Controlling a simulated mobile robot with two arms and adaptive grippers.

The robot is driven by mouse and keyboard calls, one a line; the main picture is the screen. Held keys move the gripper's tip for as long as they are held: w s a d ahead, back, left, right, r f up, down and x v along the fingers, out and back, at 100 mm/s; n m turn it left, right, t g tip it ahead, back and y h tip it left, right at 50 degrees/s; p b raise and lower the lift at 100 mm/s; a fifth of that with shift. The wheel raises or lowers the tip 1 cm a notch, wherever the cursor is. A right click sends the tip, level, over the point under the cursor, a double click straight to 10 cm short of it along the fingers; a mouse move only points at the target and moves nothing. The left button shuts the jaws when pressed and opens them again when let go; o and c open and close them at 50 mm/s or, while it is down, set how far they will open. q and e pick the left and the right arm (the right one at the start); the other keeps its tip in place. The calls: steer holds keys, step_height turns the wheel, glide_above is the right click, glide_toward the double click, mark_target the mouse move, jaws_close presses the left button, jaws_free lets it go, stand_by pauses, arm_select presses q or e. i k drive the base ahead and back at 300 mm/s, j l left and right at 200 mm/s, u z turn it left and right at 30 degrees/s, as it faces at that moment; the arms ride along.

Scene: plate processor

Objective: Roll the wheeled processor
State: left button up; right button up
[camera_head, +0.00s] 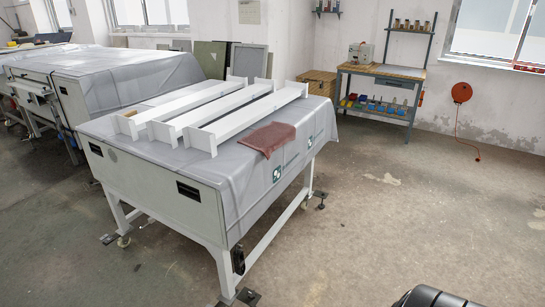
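The wheeled processor (150,185) stands in the middle-left of the head view. It is a long white box on a white leg frame, with a grey sheet over its top and right side. Dark recessed slots (188,191) show on its near end. Casters (124,241) show under its legs, with dark metal pieces on the floor beside them. Three white beams (250,117) lie on top, and a reddish cloth (267,138) hangs by the right edge.
A second sheet-covered machine (130,75) stands to the left, close by. A workbench (380,72) with small items and a wooden box (318,82) are at the back. A red reel (461,92) hangs on the right wall. The concrete floor (400,200) on the right is open.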

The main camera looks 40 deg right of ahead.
mark_target(246, 183)
steer(key=z, duration=1.15)
steer(key=i+j, duration=0.15)
steer(key=j, duration=0.15)
steer(key=i+j+z, duration=0.15)
steer(key=j, duration=0.5)
steer(key=i+j+z, duration=0.15)
steer(key=i+j, duration=0.05)
steer(key=j, duration=0.1)
